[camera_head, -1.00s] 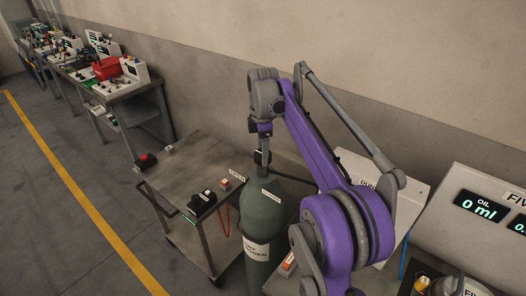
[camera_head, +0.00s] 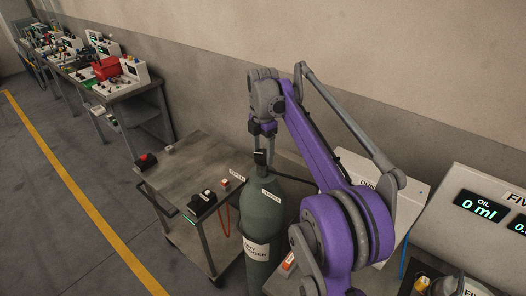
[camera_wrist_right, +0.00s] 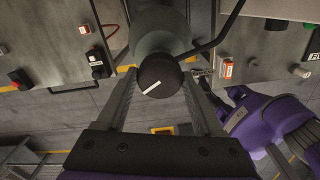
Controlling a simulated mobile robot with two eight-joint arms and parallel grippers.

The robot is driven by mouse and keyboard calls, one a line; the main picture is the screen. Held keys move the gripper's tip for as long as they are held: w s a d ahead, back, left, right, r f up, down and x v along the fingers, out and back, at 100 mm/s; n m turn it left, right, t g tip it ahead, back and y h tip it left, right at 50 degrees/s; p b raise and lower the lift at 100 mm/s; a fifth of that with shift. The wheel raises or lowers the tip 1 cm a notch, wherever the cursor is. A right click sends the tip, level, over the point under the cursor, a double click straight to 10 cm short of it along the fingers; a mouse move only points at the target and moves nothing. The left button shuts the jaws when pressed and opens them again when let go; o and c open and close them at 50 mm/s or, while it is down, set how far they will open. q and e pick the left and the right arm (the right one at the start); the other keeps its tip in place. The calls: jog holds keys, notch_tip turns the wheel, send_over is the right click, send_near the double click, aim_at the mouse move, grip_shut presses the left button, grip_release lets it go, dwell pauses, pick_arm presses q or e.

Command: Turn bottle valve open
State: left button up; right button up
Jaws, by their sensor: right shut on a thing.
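The grey-green gas bottle (camera_head: 262,222) stands upright beside the cart, its front label reading as nitrogen. Its black valve knob (camera_head: 260,157) is on top. My right gripper (camera_head: 262,150) reaches down from above, with its two fingers on either side of the knob. In the right wrist view, the knob (camera_wrist_right: 160,75) sits between the fingertips of the gripper (camera_wrist_right: 160,82), which is shut on it. A white pointer line crosses the knob at a slant. OPEN and CLOSED labels sit around the bottle's top in the head view. My left gripper is not in view.
A grey metal cart (camera_head: 188,160) with small switch boxes stands left of the bottle. A white panel (camera_head: 478,210) showing OIL 0 ml is at the right. A cluttered workbench (camera_head: 125,88) is at the back left. The floor left of the cart is clear.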

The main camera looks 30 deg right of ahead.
aim_at(261, 155)
jog(key=o, duration=1.4)
jog(key=shift+c, duration=0.2)
notch_tip(261, 155, up, 11)
jog(key=shift+a+f, duration=0.1)
jog(key=s+a+f+m+t, duration=0.3)
jog(key=s+a+f+m, duration=0.2)
jog(key=s+a+m, duration=0.35)
jog(key=s+a+f+m+t, duration=0.1)
jog(key=s+a+f+m, duration=0.2)
jog(key=s+f+m, duration=0.2)
jog(key=s+a+f+m+t, duration=0.2)
jog(key=s+f+m, duration=0.4)
jog(key=s+f, duration=0.5)
notch_tip(261, 155, down, 2)
jog(key=shift+a+f, duration=0.15)
jog(key=shift+a, duration=0.35)
